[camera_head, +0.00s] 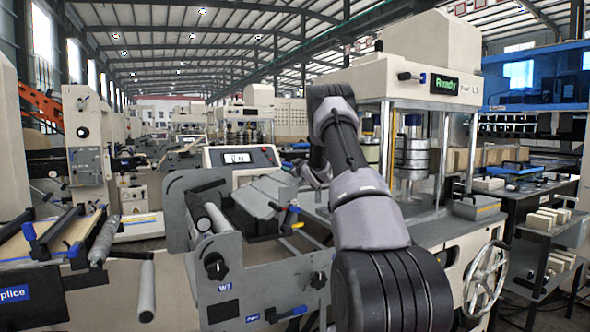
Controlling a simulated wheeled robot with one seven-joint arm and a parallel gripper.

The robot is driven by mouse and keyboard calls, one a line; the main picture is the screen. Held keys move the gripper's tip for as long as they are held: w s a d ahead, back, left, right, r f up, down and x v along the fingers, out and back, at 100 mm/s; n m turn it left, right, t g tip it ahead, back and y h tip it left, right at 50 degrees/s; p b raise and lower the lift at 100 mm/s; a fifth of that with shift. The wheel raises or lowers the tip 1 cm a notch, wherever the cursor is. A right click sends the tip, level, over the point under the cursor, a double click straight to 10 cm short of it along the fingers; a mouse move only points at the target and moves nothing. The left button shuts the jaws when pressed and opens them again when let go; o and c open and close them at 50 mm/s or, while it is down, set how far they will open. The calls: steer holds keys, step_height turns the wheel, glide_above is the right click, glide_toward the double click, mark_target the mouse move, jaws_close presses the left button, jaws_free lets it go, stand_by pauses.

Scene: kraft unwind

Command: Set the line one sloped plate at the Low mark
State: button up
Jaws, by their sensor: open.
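A grey sloped plate (262,196) shows at the middle, on the grey unit with the "W" label. I cannot tell for sure that it is the line one plate. No Low mark is readable. My arm rises from the bottom right and bends over at the top. My gripper (312,176) is partly hidden behind my arm, just right of this plate. It is open, and I see nothing held in it. I cannot tell whether it touches anything.
A cream press (402,72) with a green "Ready" display stands behind my arm. A handwheel (486,280) is at lower right. A small screen panel (240,158) stands behind the plate. A dark cart (545,225) is at right. A splice table (45,240) is at left.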

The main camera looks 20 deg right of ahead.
steer(key=s, duration=0.7)
steer(key=shift+s+d, duration=0.1)
steer(key=shift+s, duration=0.25)
